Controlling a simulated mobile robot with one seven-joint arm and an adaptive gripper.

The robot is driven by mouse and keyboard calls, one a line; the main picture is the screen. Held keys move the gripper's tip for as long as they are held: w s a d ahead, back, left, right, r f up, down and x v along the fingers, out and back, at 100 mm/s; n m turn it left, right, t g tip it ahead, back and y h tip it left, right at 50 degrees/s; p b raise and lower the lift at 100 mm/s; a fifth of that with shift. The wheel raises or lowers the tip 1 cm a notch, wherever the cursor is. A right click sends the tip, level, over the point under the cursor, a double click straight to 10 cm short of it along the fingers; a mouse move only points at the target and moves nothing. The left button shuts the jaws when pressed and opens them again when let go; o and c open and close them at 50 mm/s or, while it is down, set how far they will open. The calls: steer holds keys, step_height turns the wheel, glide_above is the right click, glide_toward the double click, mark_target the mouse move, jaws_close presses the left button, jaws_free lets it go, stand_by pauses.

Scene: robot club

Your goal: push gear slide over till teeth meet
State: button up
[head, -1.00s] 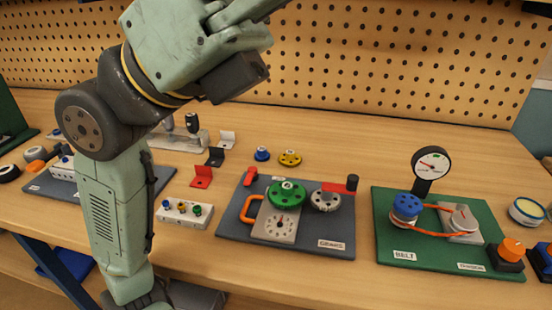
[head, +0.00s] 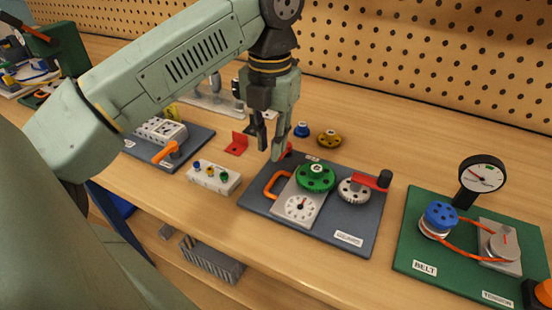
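The gear slide (head: 299,203) is a grey plate with a dial and an orange handle (head: 272,186) at its left, on the dark gears board (head: 338,227). A green gear (head: 316,177) sits at the slide's upper end. A grey gear (head: 352,191) with a red crank arm and black knob is just to its right; whether their teeth touch is too small to tell. My gripper (head: 268,142) points down above the board's back left corner, near a red piece (head: 286,151). Its two fingers are apart with nothing seen between them.
A green belt board (head: 408,248) with a gauge stands to the right. A white block with coloured pegs (head: 214,178) and a red bracket (head: 237,143) lie to the left. A blue gear (head: 302,130) and a yellow gear (head: 329,139) lie behind the board.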

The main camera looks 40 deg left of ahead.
mark_target(273, 181)
step_height(273, 181, down, 9)
steer(key=b, duration=0.5)
steer(key=shift+d+r, duration=0.1)
steer(key=shift+c, duration=0.4)
jaws_close()
steer(key=shift+w, duration=0.1)
